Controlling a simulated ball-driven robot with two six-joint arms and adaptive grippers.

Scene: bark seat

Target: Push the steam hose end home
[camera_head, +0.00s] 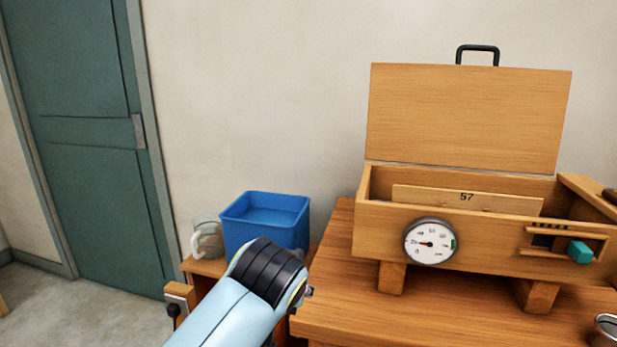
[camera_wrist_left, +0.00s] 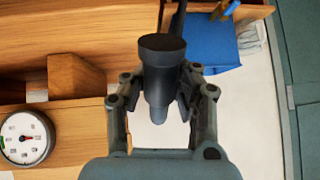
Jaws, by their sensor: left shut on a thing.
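In the left wrist view, the hose end (camera_wrist_left: 163,55) is a dark grey cylinder with a wide flat top and a narrower, lighter tip. My left gripper (camera_wrist_left: 160,85) is shut on it, a finger on each side. A thin dark length, perhaps the hose, shows behind it. The wooden steam box (camera_head: 480,231) stands on the bench in the head view, lid up. The hose end appears apart from the box, though depth is hard to judge. I cannot make out a socket for it. In the head view my left arm hides its gripper. My right gripper is not in view.
The dial gauge (camera_head: 430,241) sits on the box front, with a teal knob (camera_head: 580,252) to its right. A blue bin (camera_head: 266,233) and a glass jug (camera_head: 207,238) stand left of the bench (camera_head: 340,325). A metal cup (camera_head: 605,331) is at the lower right.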

